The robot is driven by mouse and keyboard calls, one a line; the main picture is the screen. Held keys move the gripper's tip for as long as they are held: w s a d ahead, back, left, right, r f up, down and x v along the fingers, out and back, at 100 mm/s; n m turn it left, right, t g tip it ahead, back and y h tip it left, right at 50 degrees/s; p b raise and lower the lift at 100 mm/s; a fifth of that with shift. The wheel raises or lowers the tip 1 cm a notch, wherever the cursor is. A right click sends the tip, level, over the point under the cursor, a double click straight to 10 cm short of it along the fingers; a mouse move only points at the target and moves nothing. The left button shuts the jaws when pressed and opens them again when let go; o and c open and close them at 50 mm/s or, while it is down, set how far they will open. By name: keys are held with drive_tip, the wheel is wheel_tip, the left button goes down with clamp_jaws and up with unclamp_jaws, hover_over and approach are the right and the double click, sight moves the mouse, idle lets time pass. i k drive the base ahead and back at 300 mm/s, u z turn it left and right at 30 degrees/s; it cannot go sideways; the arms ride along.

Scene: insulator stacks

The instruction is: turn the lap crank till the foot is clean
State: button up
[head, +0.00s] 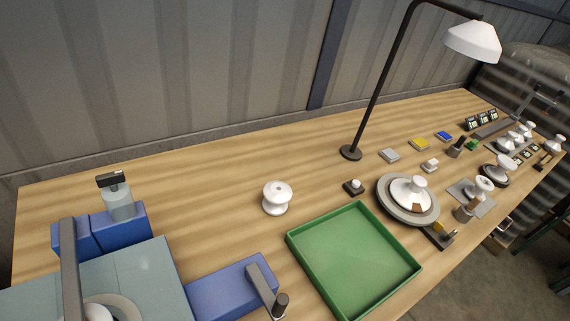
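The lap machine fills the lower left, a pale grey-blue box (140,272) with blue blocks beside it. A crank with a flat grey arm (262,284) and a dark upright knob (281,303) sits on the blue block (222,290) at its right. A pale ring (125,307) shows on top at the bottom edge, with a white rounded piece (98,312) inside it, cut off by the frame. The underside of that piece is hidden, so its foot cannot be judged. A grey bar (70,270) stands over the box. My gripper does not show.
A green tray (293,250) lies right of the crank. A white spool insulator (277,198) stands behind. A clear bottle (118,202) stands at the left. A lamp (472,42), a round grey plate (384,208) with a white insulator, and several small parts crowd the right.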

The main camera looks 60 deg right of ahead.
sight(276, 305)
drive_tip(key=z, duration=0.05)
drive_tip(key=k, duration=0.85)
drive_tip(key=z, duration=0.85)
drive_tip(key=i, duration=0.55)
drive_tip(key=u, duration=0.9)
drive_tip(key=k, duration=0.5)
drive_tip(key=u, duration=0.05)
drive_tip(key=i, duration=0.45)
